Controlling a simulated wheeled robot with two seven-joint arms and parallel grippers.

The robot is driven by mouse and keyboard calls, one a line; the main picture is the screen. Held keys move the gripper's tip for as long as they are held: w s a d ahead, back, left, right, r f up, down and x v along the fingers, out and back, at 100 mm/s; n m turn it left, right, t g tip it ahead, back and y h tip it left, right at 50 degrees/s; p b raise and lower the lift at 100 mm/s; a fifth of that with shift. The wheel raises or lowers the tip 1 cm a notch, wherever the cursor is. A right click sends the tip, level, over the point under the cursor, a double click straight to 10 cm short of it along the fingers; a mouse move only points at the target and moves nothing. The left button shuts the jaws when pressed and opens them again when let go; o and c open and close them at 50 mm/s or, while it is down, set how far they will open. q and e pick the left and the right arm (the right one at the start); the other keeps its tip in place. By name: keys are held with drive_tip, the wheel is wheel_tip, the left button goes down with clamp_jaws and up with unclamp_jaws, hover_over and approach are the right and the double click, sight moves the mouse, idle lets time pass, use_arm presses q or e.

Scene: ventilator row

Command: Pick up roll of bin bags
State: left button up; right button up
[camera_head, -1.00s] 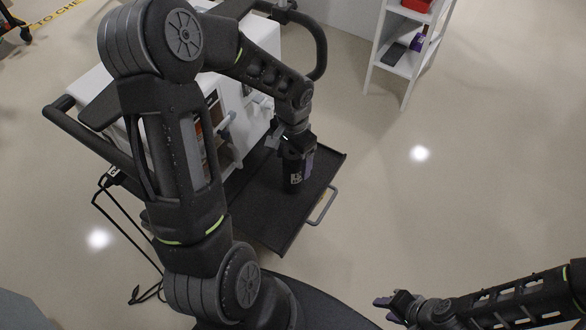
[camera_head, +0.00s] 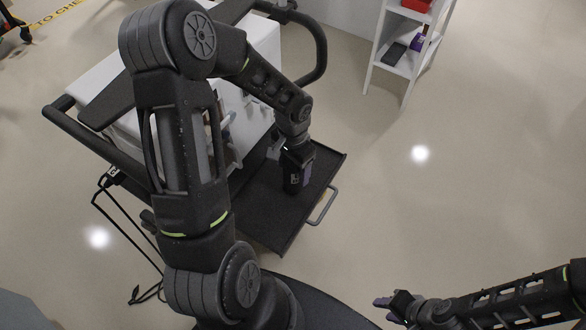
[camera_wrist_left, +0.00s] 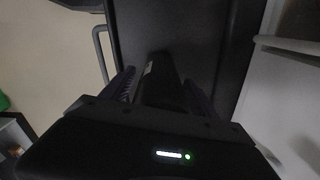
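The roll of bin bags (camera_head: 293,182) is a black cylinder with a small pale label. In the left wrist view, the dark roll (camera_wrist_left: 163,84) lies between the two fingers (camera_wrist_left: 160,92), which look apart with a narrow dark gap at the left. Contact is not clear. My right gripper (camera_head: 388,309) is open and empty at the bottom of the head view, far from the tray.
The white ventilator cart (camera_head: 262,45) stands behind the tray, with a dark handle rail (camera_head: 85,135). The tray has a grey handle (camera_head: 323,207) at its right. A white shelf (camera_head: 402,62) stands at the top right. The floor at right is clear.

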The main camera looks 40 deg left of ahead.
use_arm(q)
clamp_jaws()
idle(0.6)
drive_tip(key=shift+r, duration=0.1)
wheel_tip(320, 180, up, 10)
drive_tip(key=shift+f+p, duration=0.1)
drive_tip(key=shift+p, duration=0.2)
idle(0.9)
